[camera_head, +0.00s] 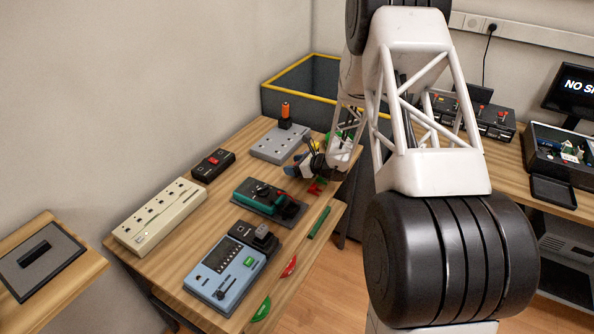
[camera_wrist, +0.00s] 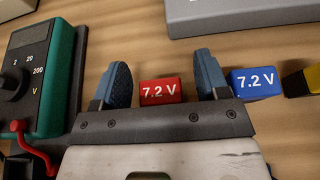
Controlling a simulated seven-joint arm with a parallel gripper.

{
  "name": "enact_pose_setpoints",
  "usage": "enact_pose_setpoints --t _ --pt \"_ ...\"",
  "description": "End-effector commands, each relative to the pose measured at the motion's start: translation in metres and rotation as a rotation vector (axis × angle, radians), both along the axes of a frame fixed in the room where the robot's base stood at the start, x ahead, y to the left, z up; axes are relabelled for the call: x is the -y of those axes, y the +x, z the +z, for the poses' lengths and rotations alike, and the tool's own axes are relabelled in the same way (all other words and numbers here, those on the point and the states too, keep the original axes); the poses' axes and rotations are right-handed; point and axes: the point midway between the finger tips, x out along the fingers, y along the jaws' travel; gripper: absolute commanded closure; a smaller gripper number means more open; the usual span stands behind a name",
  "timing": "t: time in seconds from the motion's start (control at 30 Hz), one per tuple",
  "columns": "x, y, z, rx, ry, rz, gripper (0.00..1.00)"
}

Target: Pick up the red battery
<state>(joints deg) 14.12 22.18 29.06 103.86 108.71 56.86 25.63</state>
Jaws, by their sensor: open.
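The red battery (camera_wrist: 161,92), a small block marked "7.2 V", lies on the wooden table in the wrist view. My gripper (camera_wrist: 163,80) is open, with one blue-padded finger on each side of it. A narrow gap shows at the left finger and a wider one at the right, so nothing is gripped. How far the fingertips reach down beside it is unclear. The battery's near side is partly hidden by my gripper body. In the head view my gripper (camera_head: 309,163) is low over the table, and I cannot clearly make out the battery there.
A blue battery (camera_wrist: 258,82) lies just right of the right finger, with a yellow-black object (camera_wrist: 303,82) beyond. A green multimeter (camera_wrist: 58,75) with a red lead is close on the left. A grey block (camera_head: 277,145) stands behind. A power strip (camera_head: 160,215) lies farther left.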

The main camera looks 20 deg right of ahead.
Motion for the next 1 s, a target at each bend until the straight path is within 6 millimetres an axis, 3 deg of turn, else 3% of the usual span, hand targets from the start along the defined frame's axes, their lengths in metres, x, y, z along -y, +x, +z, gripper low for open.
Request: enact_pose_setpoints --t 0.67,1.0 --pt "-0.0036 0.0037 -0.0020 0.001 -0.001 0.000 0.32" --pt "-0.0035 0.0036 -0.0020 0.001 -0.001 0.000 0.84"
